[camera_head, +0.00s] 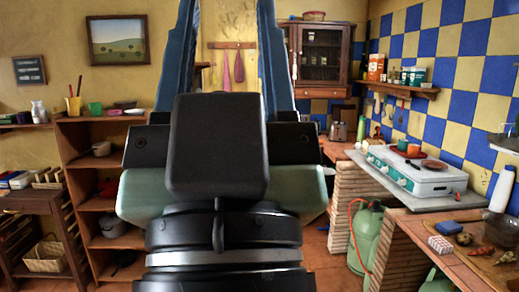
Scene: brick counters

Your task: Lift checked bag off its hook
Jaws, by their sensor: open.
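My gripper (228,22) fills the upper middle of the view, with two long blue fingers spread wide apart. The fingers run up to the top edge, so their tips are cut off. I see nothing held between them. Through the gap, a wooden peg rack (231,45) shows on the far yellow wall. Two slim pinkish-red cloth things hang from it, one on the left (226,72) and one on the right (239,67). They are too small to show a check pattern, so I cannot tell whether either is the checked bag.
A wooden shelf unit (75,160) with pots stands left, beside a low table (25,200). Right, brick counters hold a white stove (415,172) and a red-and-white box (440,245). A green gas bottle (365,238) stands below. A glass-fronted cabinet (321,52) hangs at the back.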

